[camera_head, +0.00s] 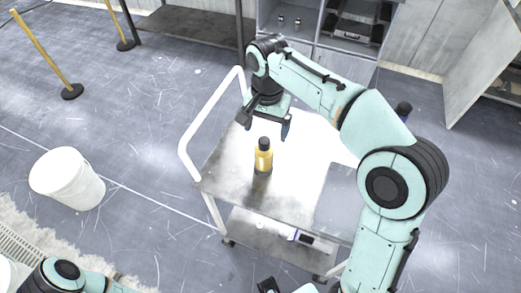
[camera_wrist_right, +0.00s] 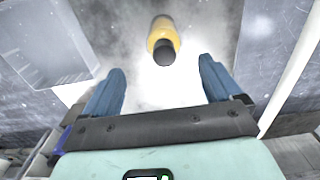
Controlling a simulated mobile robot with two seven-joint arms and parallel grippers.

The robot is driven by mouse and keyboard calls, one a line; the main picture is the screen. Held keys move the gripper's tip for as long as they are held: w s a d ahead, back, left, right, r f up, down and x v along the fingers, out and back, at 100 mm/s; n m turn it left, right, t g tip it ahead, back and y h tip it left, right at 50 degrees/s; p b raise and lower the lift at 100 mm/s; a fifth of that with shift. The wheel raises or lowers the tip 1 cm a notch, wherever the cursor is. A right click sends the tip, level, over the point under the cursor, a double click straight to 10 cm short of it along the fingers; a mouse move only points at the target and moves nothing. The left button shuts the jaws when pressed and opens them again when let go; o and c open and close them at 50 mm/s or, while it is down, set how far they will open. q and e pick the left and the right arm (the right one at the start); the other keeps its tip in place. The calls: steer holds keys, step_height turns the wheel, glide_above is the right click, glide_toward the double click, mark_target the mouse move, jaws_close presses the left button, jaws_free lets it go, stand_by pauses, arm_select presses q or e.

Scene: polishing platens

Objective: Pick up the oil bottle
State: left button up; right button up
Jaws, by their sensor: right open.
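The oil bottle (camera_head: 264,158), yellow with a black cap, stands upright on the pale top of a cart (camera_head: 222,178). My right gripper (camera_head: 266,124) is open and empty, above the cart top and behind the bottle in the head view. In the right wrist view, the bottle (camera_wrist_right: 164,35) is beyond the open fingertips (camera_wrist_right: 161,66), roughly centred between them with its cap toward me. The fingers do not touch it. My left arm shows at the bottom left of the head view, but I cannot see its gripper fingers.
A clear tray-like box (camera_wrist_right: 45,50) lies left of the bottle in the wrist view. A dark-capped item (camera_head: 403,108) is partly hidden behind my right arm. The cart has a white handle (camera_head: 207,125) and a lower shelf. A white bucket (camera_head: 68,178) stands on the floor at left.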

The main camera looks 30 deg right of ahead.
mark_target(266, 142)
step_height(266, 142, down, 6)
steer(key=shift+s+b, duration=0.1)
steer(key=shift+b, duration=0.35)
steer(key=f, duration=0.3)
steer(key=w+f, duration=0.1)
steer(key=f, duration=0.1)
steer(key=shift+f+b, duration=0.3)
steer(key=shift+b, duration=0.05)
steer(key=c, duration=1.4)
